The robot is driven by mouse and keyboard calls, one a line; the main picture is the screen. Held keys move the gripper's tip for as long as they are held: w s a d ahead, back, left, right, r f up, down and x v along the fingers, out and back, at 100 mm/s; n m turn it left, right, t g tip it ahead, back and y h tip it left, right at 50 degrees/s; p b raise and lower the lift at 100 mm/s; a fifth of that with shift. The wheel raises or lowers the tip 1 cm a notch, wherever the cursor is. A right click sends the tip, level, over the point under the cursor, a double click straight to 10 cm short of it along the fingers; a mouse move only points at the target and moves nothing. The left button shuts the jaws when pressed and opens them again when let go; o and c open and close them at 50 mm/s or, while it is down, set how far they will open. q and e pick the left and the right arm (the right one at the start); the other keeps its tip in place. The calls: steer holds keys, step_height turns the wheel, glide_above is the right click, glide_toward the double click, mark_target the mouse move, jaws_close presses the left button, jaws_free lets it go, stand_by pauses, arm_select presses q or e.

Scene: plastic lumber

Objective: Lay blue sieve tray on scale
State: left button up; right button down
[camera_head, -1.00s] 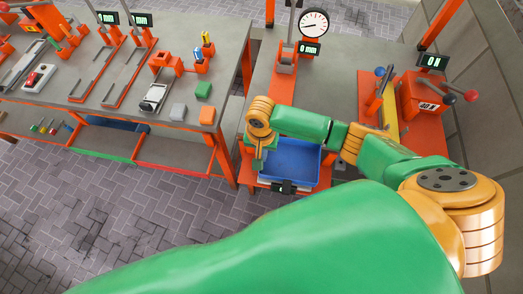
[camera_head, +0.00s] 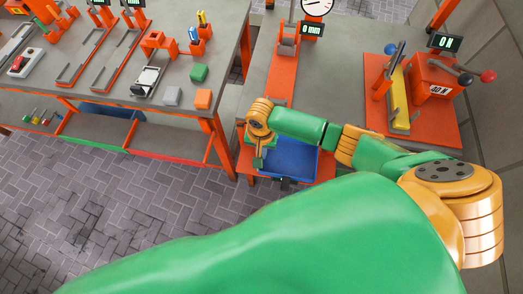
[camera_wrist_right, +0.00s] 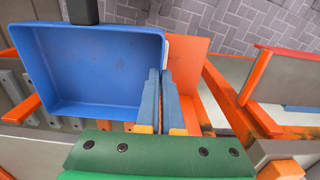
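The blue sieve tray (camera_head: 293,158) is at the front of the right bench in the head view, over an orange base that looks like the scale (camera_head: 247,170). It fills the left of the right wrist view (camera_wrist_right: 95,70), where the orange base (camera_wrist_right: 190,60) shows beside and under it. The tray looks about level; whether its bottom touches the scale is hidden. My right gripper (camera_head: 259,158) is at the tray's left side in the head view. In the wrist view its fingers (camera_wrist_right: 161,98) look closed on the tray's rim. My left gripper is out of view.
A test device with levers (camera_head: 430,85) stands on the right bench, and a dial gauge post (camera_head: 288,40) behind. The left bench (camera_head: 215,55) holds small blocks and fixtures.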

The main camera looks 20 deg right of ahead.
steer(key=shift+f+b, duration=0.5)
steer(key=shift+f, duration=0.2)
steer(key=c, duration=1)
jaws_free()
step_height(320, 180, up, 7)
steer(key=shift+r+p, duration=0.1)
steer(key=shift+p, duration=0.45)
